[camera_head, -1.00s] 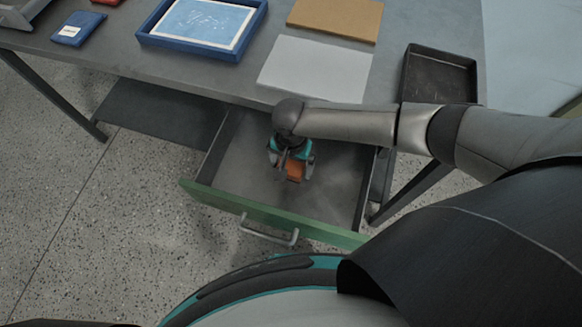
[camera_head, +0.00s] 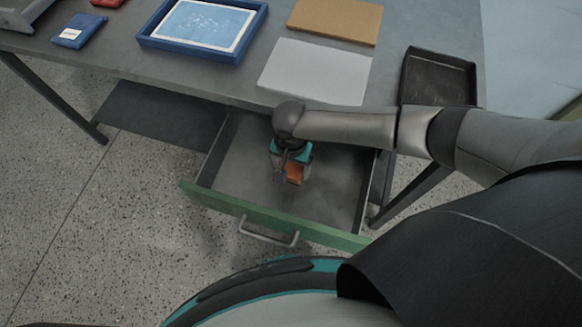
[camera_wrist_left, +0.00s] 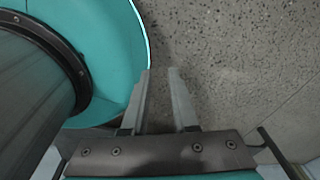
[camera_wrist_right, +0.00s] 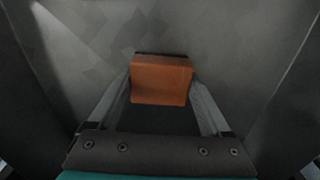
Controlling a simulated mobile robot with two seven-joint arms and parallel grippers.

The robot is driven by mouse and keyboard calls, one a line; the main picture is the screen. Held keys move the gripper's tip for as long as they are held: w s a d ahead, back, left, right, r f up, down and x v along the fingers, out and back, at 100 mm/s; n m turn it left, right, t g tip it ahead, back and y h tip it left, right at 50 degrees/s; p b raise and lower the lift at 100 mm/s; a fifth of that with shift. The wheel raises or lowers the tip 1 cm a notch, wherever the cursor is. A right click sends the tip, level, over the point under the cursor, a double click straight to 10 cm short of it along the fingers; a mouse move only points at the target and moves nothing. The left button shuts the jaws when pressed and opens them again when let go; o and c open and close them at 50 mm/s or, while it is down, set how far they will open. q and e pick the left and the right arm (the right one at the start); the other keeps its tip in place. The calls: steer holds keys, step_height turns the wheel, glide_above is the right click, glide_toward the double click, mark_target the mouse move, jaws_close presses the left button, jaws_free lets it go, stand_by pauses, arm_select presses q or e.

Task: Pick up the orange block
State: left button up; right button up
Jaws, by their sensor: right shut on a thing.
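The orange block (camera_head: 295,173) is inside the open drawer (camera_head: 337,205), under my right gripper (camera_head: 289,178). The right wrist view shows the block (camera_wrist_right: 161,80) between the two fingertips of my right gripper (camera_wrist_right: 161,88), which is shut on it, one finger at each side. From these views I cannot tell whether the block touches the drawer floor. My left gripper (camera_wrist_left: 160,72) shows only in the left wrist view, with a narrow gap between its fingers and nothing in it. It hangs above the speckled floor beside my teal base.
The green drawer front (camera_head: 258,213) with its grey handle (camera_head: 268,236) faces me. The table (camera_head: 105,46) above carries a blue framed tray (camera_head: 150,38), a grey sheet (camera_head: 315,70), a brown board (camera_head: 335,18) and a black tray (camera_head: 437,78).

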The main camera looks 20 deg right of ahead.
step_height(320, 180, up, 11)
steer(key=p, duration=0.5)
step_height(320, 180, up, 8)
steer(key=p, duration=0.3)
glide_above(291, 168)
steer(key=shift+r, duration=0.55)
